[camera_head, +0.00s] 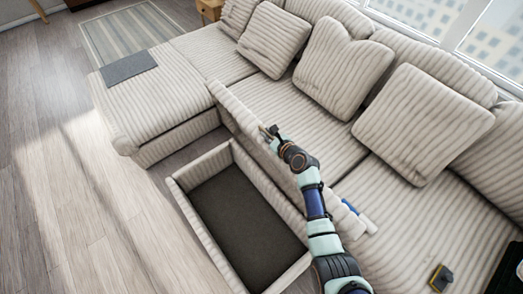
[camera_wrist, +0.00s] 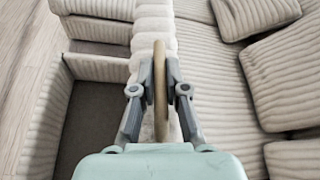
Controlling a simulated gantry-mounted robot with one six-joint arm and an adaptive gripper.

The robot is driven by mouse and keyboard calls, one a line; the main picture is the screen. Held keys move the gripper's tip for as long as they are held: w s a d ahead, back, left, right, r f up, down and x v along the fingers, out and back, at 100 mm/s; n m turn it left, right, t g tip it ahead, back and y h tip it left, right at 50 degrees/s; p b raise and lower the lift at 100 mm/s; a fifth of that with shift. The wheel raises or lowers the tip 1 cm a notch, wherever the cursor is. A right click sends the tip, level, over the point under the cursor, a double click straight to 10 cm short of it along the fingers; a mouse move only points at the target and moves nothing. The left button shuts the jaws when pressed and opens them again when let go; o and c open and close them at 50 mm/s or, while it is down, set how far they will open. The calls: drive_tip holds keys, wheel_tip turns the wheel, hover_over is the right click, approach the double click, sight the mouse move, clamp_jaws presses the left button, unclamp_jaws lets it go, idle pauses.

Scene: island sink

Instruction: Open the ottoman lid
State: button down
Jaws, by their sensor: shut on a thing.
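The ottoman lid (camera_head: 236,112) is striped beige and stands raised on edge along the right side of the ottoman box (camera_head: 204,168). The box is open, with an empty dark floor inside. My gripper (camera_head: 270,133) is at the lid's upper edge. In the wrist view my gripper (camera_wrist: 160,75) is shut on a thin tan strip (camera_wrist: 160,100) at the lid's edge, one finger on each side. The lid (camera_wrist: 155,28) also shows there beyond the fingers, and the open box (camera_wrist: 50,115) lies to the left. My arm hides part of the lid's near end.
A long striped sofa with several pillows (camera_head: 340,65) stands right of the lid. A chaise with a dark grey cloth (camera_head: 128,67) lies beyond the box. Small objects, one yellow and black (camera_head: 440,278), rest on the sofa. Wooden floor (camera_head: 90,215) is clear at left.

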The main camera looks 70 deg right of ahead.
drive_tip(key=d, duration=0.1)
drive_tip(key=s+d, duration=0.2)
drive_tip(key=shift+d+f+m+y+b, duration=0.1)
drive_tip(key=shift+f+m+y+b, duration=0.2)
drive_tip(key=shift+y, duration=0.1)
drive_tip(key=shift+s+d+r, duration=0.15)
drive_tip(key=shift+d+r, duration=0.15)
drive_tip(key=shift+d, duration=0.05)
drive_tip(key=c, duration=1.2)
unclamp_jaws()
drive_tip(key=shift+c, duration=0.2)
drive_tip(key=shift+o, duration=0.2)
drive_tip(key=shift+r, duration=0.15)
drive_tip(key=shift+s+r, duration=0.1)
drive_tip(key=v, duration=1.1)
drive_tip(key=shift+s+a, duration=0.2)
drive_tip(key=shift+s, duration=0.15)
